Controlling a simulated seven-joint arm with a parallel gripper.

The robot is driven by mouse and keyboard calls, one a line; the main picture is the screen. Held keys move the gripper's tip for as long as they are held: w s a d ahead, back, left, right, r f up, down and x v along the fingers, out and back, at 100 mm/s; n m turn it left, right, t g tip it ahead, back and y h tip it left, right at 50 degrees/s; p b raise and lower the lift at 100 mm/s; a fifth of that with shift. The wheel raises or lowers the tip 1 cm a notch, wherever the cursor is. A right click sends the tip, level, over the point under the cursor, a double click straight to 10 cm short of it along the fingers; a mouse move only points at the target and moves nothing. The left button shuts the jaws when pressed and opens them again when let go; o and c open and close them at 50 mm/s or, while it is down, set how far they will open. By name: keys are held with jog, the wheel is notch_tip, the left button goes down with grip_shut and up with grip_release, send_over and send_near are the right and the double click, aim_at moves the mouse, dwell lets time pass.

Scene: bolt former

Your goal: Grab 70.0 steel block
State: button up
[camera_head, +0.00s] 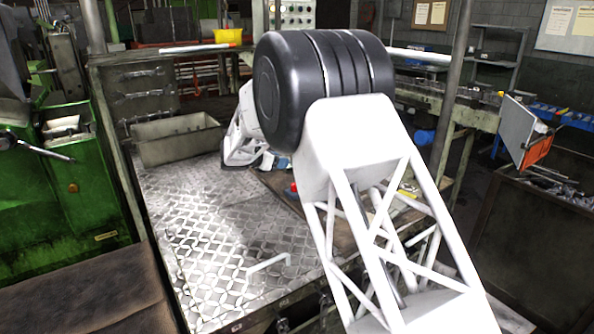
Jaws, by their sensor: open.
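I cannot make out a steel block in this view. My own white arm, with its large black joint, crosses the middle of the picture and covers much of the bench behind it. A white part of my arm shows to the left of the joint, low over the far part of the metal plate. My gripper's fingers cannot be made out and appear hidden behind the arm.
The patterned metal plate (215,240) is largely clear, with a light handle (268,264) near its front. A grey open bin (178,140) stands at its far left. Green machinery (65,190) stands left.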

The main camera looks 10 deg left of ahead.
jog(key=shift+x, duration=1.3)
jog(key=shift+x, duration=2.6)
jog(key=shift+w+a, duration=0.15)
jog(key=shift+r, duration=0.1)
grip_shut()
